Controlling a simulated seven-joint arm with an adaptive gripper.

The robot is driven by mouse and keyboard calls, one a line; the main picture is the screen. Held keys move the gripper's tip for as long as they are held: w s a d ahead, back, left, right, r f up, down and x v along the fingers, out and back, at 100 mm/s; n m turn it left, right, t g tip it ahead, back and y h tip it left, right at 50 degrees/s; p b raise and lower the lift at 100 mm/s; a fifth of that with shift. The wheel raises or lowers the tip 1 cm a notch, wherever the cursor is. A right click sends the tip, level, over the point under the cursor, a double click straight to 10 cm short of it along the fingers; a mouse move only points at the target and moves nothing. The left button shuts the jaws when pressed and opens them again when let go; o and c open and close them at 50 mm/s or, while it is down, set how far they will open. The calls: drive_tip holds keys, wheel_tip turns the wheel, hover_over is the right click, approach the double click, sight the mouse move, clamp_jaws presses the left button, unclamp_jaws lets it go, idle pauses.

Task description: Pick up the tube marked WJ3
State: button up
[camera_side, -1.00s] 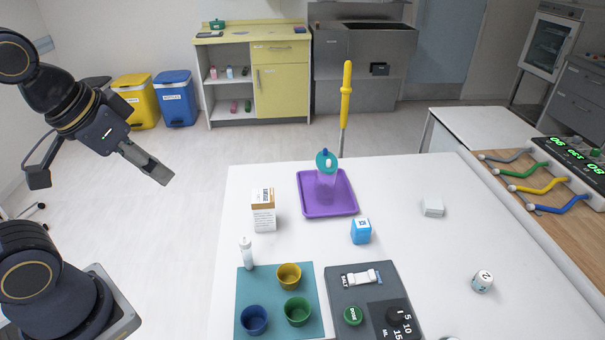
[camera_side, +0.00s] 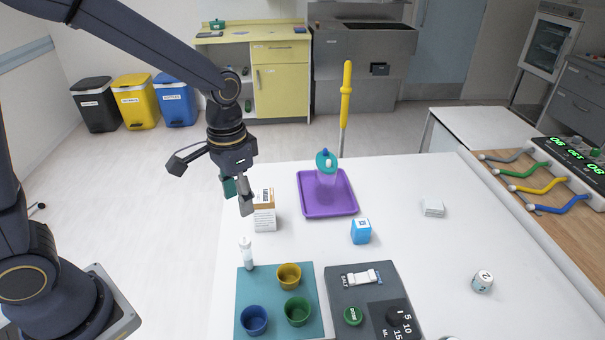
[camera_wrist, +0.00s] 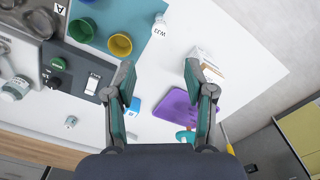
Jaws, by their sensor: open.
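The tube (camera_side: 247,254) is white-capped and pale, standing upright at the back left corner of the teal mat (camera_side: 250,291). In the wrist view the tube (camera_wrist: 160,25) lies ahead of my fingertips, near the top edge, with partly legible lettering that looks like WJ3. My gripper (camera_side: 246,207) points down above the table's left part, beside the carton and higher than the tube. In the wrist view my gripper (camera_wrist: 160,72) is open, with nothing between its fingers.
A white and orange carton (camera_side: 264,219) stands close behind the tube. Yellow (camera_side: 289,283), green (camera_side: 298,317) and blue (camera_side: 254,324) cups stand on the mat. A purple tray (camera_side: 329,207), a blue box (camera_side: 361,233) and a grey panel (camera_side: 350,299) lie to the right.

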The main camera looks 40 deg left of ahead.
sight(246, 250)
wheel_tip(246, 250, down, 16)
drive_tip(key=shift+s, duration=0.15)
idle(0.3)
